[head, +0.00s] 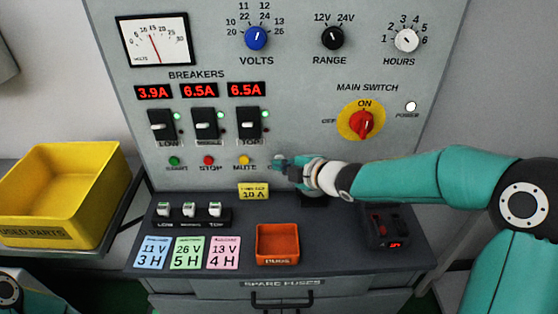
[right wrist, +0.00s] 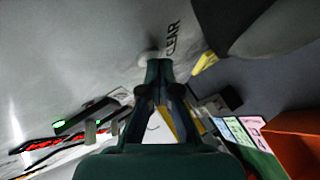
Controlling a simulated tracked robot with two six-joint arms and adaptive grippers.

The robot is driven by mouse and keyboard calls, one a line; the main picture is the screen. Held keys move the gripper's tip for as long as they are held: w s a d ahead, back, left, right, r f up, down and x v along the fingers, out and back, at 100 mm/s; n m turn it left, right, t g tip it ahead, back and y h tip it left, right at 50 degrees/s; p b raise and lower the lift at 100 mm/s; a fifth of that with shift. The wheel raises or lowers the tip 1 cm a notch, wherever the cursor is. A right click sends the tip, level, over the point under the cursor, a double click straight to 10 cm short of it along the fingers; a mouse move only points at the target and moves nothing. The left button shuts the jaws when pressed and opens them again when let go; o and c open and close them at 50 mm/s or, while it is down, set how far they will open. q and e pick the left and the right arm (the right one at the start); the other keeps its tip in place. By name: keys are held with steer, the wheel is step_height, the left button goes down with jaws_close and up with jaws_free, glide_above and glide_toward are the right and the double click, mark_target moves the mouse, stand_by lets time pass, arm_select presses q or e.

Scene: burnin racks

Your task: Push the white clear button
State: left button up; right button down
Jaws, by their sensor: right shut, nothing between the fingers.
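The white clear button (right wrist: 148,56) shows in the right wrist view, beside the printed word CLEAR on the grey panel. In the head view my right gripper covers the spot, so I cannot make the button out there. My right gripper (head: 279,162) is at the panel face, right of the yellow mute button (head: 244,160). It is shut and empty. In the right wrist view its closed fingertips (right wrist: 159,64) are right at the button; I cannot tell whether they touch it. My left gripper is not in view.
Green start (head: 174,161) and red stop (head: 209,160) buttons are further left. Breakers (head: 206,123) are above them, and the red main switch (head: 362,123) is up right. An orange tray (head: 277,259) and a dark device (head: 388,228) stand on the ledge below. A yellow bin (head: 95,160) is left.

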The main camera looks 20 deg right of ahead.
steer(key=shift+s+a+b, duration=0.25)
steer(key=shift+s+b, duration=0.5)
steer(key=shift+s, duration=0.05)
steer(key=s+b, duration=0.1)
steer(key=s, duration=0.1)
steer(key=s+a+b, duration=0.1)
steer(key=s+b, duration=0.1)
steer(key=shift+s+a+b, duration=0.2)
steer(key=shift+s+b, duration=0.1)
steer(key=shift+s, duration=0.1)
stand_by(0.6)
